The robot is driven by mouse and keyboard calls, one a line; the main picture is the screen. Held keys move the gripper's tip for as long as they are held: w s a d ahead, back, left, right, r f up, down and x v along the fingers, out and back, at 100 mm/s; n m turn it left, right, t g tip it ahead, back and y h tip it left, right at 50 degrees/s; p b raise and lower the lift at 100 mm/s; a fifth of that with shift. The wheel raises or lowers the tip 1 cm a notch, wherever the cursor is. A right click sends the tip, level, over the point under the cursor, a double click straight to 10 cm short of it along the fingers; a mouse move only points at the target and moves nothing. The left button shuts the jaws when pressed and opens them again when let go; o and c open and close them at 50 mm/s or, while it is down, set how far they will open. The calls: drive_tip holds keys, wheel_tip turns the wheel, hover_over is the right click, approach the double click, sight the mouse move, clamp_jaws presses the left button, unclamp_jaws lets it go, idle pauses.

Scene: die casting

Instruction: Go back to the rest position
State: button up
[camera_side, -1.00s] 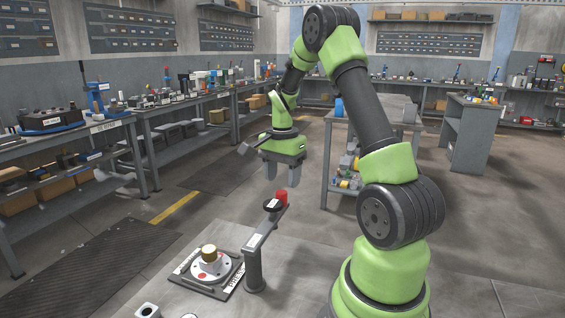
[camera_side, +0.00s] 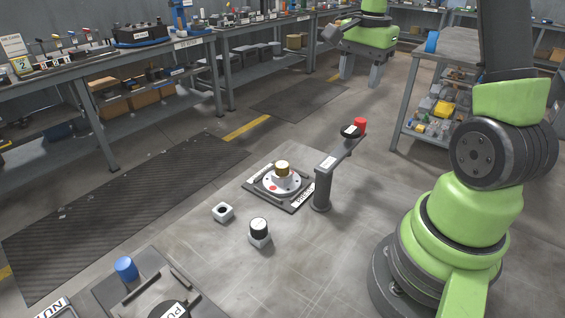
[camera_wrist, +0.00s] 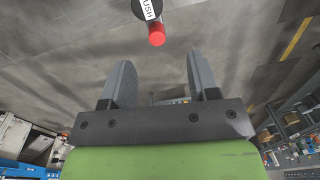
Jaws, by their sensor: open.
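My gripper (camera_side: 359,80) is at the top of the side view, open and empty, with its two fingers pointing down. It is above and apart from the red tip (camera_side: 360,126) of a grey post (camera_side: 323,190). In the wrist view my gripper (camera_wrist: 157,58) shows its two spread fingers with nothing between them. The red tip (camera_wrist: 157,36) and a dark disc with a PUSH label (camera_wrist: 147,8) appear beyond the fingertips. Most of my upper arm is cut off in the side view.
A gold-topped part (camera_side: 282,167) sits on a white disc on a dark plate (camera_side: 294,205). A blue cylinder (camera_side: 125,267) stands at lower left. A shelved cart (camera_side: 405,112) stands right of my gripper.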

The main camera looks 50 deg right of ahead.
drive_tip(key=s+a+r+n+t, duration=0.1)
drive_tip(key=a+r+n, duration=0.2)
drive_tip(key=a, duration=0.3)
drive_tip(key=a+r+n+t, duration=0.2)
drive_tip(key=a+r+n, duration=0.15)
drive_tip(key=a, duration=0.25)
drive_tip(key=s+a+r+n+t+y, duration=0.1)
drive_tip(key=s+a+n+t+y, duration=0.1)
drive_tip(key=s+a+n, duration=0.6)
drive_tip(key=shift+s+a+r+t, duration=0.3)
drive_tip(key=shift+a+t, duration=0.4)
drive_tip(key=shift+a, duration=0.45)
